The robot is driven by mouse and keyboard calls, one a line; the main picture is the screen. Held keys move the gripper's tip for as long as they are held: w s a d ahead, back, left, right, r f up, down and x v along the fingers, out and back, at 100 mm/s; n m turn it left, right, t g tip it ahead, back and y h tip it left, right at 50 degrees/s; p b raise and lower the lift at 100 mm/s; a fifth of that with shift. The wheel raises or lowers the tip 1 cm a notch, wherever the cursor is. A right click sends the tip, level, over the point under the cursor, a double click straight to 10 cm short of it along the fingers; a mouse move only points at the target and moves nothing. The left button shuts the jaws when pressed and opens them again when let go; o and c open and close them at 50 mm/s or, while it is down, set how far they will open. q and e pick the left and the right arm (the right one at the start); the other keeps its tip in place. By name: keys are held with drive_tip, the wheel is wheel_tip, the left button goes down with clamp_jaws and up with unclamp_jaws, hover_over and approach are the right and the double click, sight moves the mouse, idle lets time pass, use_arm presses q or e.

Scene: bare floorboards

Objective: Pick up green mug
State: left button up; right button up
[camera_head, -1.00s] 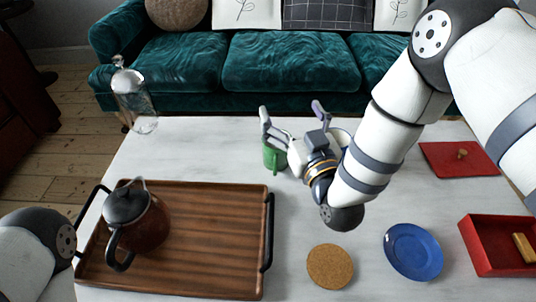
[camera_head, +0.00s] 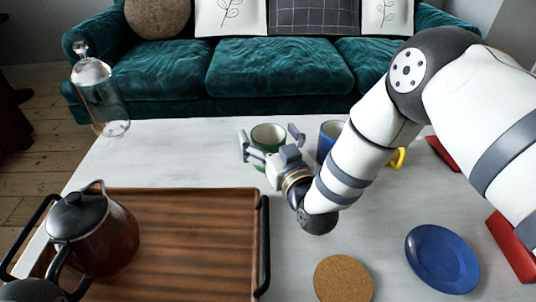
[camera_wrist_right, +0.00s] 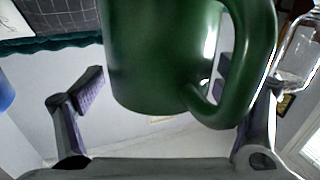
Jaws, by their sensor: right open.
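The green mug (camera_head: 269,136) stands on the white table in the head view, its lower front partly hidden by my right gripper. My right gripper (camera_head: 271,140) is open, with one finger to the left of the mug and the other to its right. In the right wrist view the mug (camera_wrist_right: 165,60) fills the upper middle, its handle on the right side. The fingers of my right gripper (camera_wrist_right: 167,115) are spread on both sides there, and I cannot tell whether either touches the mug. My left gripper does not show.
A wooden tray (camera_head: 190,240) holds a dark red kettle (camera_head: 100,240). A cork coaster (camera_head: 343,280) and blue plate (camera_head: 443,258) lie in front. A glass bottle (camera_head: 101,98) is at left.

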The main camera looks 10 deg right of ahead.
drive_tip(key=c, duration=2)
drive_tip(key=shift+o, duration=0.2)
drive_tip(key=shift+r, duration=0.15)
